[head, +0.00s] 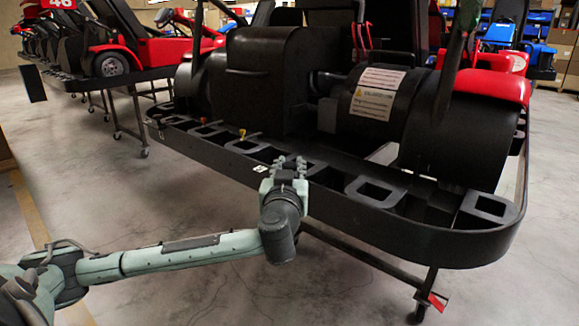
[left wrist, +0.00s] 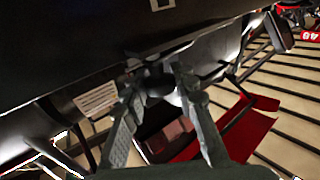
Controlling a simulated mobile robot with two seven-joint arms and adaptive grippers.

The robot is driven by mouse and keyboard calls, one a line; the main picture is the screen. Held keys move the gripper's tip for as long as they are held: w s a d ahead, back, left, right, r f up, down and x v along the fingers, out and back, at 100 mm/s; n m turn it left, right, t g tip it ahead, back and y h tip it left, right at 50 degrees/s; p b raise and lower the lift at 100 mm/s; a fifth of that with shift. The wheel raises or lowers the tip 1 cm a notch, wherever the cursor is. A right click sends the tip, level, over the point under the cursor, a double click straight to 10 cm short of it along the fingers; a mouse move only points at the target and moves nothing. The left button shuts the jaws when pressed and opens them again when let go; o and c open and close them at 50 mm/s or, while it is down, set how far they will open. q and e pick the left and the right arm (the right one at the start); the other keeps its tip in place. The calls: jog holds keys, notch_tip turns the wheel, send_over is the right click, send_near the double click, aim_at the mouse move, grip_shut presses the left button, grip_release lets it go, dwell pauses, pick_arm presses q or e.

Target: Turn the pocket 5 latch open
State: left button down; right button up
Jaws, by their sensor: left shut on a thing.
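My left gripper (head: 290,163) is at the front edge of the black kart bumper (head: 345,160), at the row of rectangular pockets. In the left wrist view its two fingers (left wrist: 160,88) close around a small dark part, which I take to be the latch. The part is too dark to tell its angle, and the gripper hides it in the head view. My right gripper is not in view.
A small white label (head: 259,168) is on the bumper just left of my gripper. The kart's black body (head: 262,75) rises behind the pockets. A wheeled stand with a red-tagged caster (head: 432,303) is below right. The concrete floor (head: 190,200) in front is clear.

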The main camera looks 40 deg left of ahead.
pick_arm(q)
jog(key=shift+r+n+g+y, duration=0.15)
jog(key=shift+n+g+y, duration=0.7)
jog(key=shift+y, duration=0.35)
jog(key=c, duration=1.2)
grip_release()
jog(key=v, duration=1.2)
jog(key=shift+w+d, duration=0.1)
